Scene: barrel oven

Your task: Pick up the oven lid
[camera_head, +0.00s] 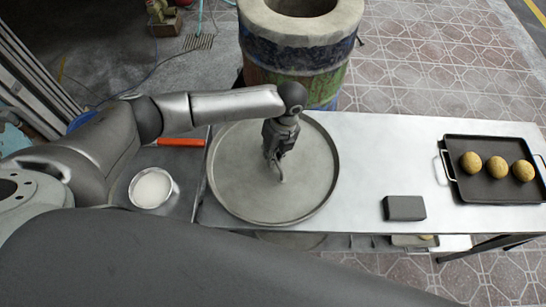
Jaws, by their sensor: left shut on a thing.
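The oven lid (240,187) is a round grey metal disc with a raised rim and a handle near its middle. It is over the left part of the metal table; whether it rests on the table or is slightly raised I cannot tell. My left gripper (277,160) points down over the lid's middle and is shut on its handle. The fingers partly hide the handle. The barrel oven (300,50) stands behind the table, its round top opening uncovered. My right gripper is not in view.
A black tray (460,193) with three round brown buns (497,167) lies on the right of the metal table (400,140). A dark grey block (404,208) sits near the front edge. A bowl of white stuff (151,188) and an orange-handled tool (181,142) are left of the lid.

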